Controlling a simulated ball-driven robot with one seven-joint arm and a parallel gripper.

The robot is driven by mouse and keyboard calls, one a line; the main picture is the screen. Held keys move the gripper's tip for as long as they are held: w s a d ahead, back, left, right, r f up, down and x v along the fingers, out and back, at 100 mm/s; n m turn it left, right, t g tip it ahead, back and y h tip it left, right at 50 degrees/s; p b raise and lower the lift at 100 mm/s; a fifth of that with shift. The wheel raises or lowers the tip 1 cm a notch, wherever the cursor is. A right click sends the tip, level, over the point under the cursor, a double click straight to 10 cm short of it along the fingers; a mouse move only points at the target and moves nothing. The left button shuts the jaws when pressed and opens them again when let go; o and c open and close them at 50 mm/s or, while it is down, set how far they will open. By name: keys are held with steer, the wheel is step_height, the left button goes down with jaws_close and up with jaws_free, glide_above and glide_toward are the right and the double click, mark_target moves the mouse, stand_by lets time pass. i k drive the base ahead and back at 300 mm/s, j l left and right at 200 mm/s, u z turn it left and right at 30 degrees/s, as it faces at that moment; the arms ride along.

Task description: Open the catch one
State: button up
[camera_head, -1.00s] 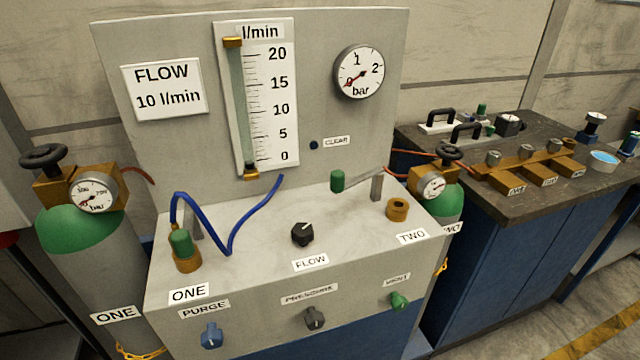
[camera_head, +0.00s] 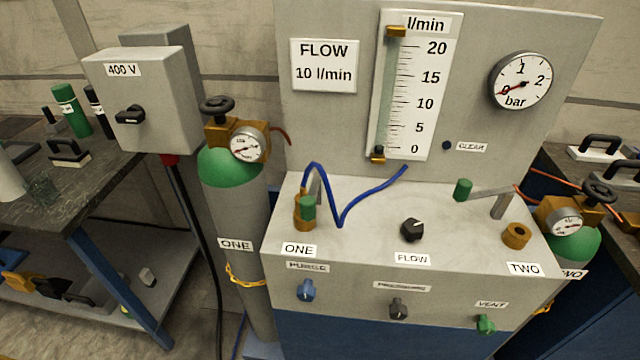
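Catch one is at the left end of the grey panel box, above the label ONE (camera_head: 298,250). Its green grip (camera_head: 308,208) sits at the brass socket (camera_head: 299,224), with a short grey arm (camera_head: 316,186) behind it. Catch two, at the right, has its green grip (camera_head: 463,190) out to the left on a grey lever (camera_head: 490,193), apart from its open brass socket (camera_head: 516,235). A blue hose (camera_head: 340,213) loops up beside catch one and partly crosses it. My gripper is not in view.
A gas cylinder (camera_head: 235,205) labelled ONE stands close left of the panel box. A grey 400 V switch box (camera_head: 150,105) and a dark workbench (camera_head: 65,200) are further left. FLOW (camera_head: 412,229), PURGE (camera_head: 307,290), PRESSURE (camera_head: 398,308) and VENT (camera_head: 485,324) knobs are on the box.

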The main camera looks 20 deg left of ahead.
mark_target(307, 203)
steer(key=j+u, duration=0.1)
steer(key=u, duration=0.3)
steer(key=j+u, duration=0.1)
steer(key=u, duration=0.3)
steer(key=j+u, duration=0.1)
steer(key=u, duration=0.3)
steer(key=j+u, duration=0.1)
steer(key=u, duration=0.3)
steer(key=i+j, duration=0.15)
steer(key=u, duration=0.05)
